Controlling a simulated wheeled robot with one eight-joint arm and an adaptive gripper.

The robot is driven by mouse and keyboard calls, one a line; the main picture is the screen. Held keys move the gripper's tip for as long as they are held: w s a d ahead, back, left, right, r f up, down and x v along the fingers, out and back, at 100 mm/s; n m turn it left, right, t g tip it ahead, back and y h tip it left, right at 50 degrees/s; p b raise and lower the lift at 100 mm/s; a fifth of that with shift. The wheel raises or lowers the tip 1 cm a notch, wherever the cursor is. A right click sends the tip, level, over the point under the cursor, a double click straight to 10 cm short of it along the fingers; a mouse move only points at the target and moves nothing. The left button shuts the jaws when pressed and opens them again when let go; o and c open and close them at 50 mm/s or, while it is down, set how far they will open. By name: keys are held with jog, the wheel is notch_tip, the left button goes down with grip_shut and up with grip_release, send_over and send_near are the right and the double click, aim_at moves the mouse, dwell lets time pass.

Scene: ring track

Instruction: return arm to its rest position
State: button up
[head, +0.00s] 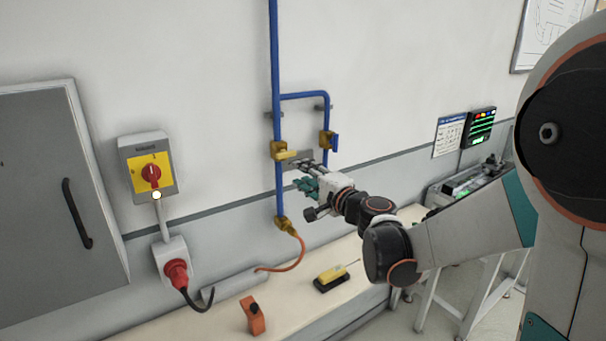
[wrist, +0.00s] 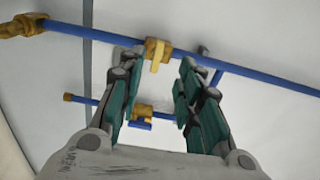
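My arm is stretched out to the left in the head view. My gripper (head: 301,170) is in front of the blue pipes, close to the brass valve (head: 279,151) on the main pipe. In the wrist view my gripper (wrist: 163,64) has its two green-padded fingers spread apart, with nothing held between them. The same valve (wrist: 157,48) shows beyond the gap between the fingertips. Its yellow lever (head: 293,155) lies across the pipe. Whether a finger touches the lever, I cannot tell.
A second brass valve (head: 326,139) with a blue lever sits on the side pipe. A bench (head: 220,319) below carries an orange tool (head: 253,316) and a yellow-black device (head: 331,278). A grey cabinet (head: 55,200) and a red-knobbed switch box (head: 150,166) are on the left.

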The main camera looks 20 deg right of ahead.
jog(key=s+a+f+n+g+b, duration=0.1)
jog(key=s+a+f+n+g, duration=0.3)
jog(key=s, duration=0.4)
jog(key=s+a+f+n+g+b, duration=0.1)
jog(key=s+a+n+g+b, duration=0.1)
jog(key=s+a+n, duration=0.4)
jog(key=s+d+f+n+g+h+b, duration=0.1)
jog(key=s+d+f, duration=0.3)
jog(key=s, duration=0.6)
jog(key=s+d+f+n+g+h+b, duration=0.1)
jog(key=s+d+f+n+g+h, duration=0.2)
jog(key=s+f, duration=0.4)
jog(key=s+d+h, duration=0.1)
jog(key=s, duration=0.2)
jog(key=shift+d+h, duration=0.3)
jog(key=shift+d, duration=0.05)
jog(key=shift+w, duration=0.1)
